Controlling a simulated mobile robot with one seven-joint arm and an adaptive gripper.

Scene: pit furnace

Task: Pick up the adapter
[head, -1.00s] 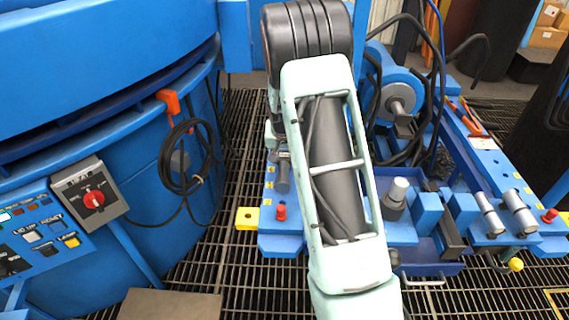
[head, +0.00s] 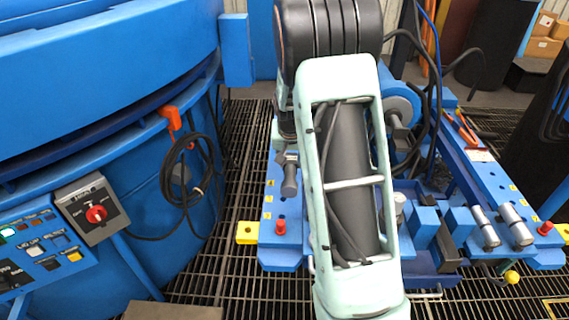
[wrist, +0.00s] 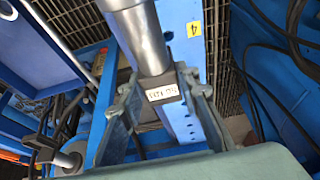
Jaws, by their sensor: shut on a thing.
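The adapter is a grey cylinder (wrist: 138,35) with a dark square block at its end; the block carries a white label with small, upside-down writing. My gripper (wrist: 160,88) is shut on the block, one finger on each side. In the head view a dark grey cylinder (head: 289,181), apparently the same adapter, hangs at the left edge of my arm above the left blue rail. My arm hides most of the gripper there. Whether the adapter is clear of the rail is hard to tell.
The blue rail (head: 268,215) has holes, yellow number tags and a red knob (head: 280,227). Two more grey cylinders (head: 516,228) stand on the right side of the blue fixture. A blue furnace (head: 150,200) with a control panel fills the left. Black cables hang behind my arm.

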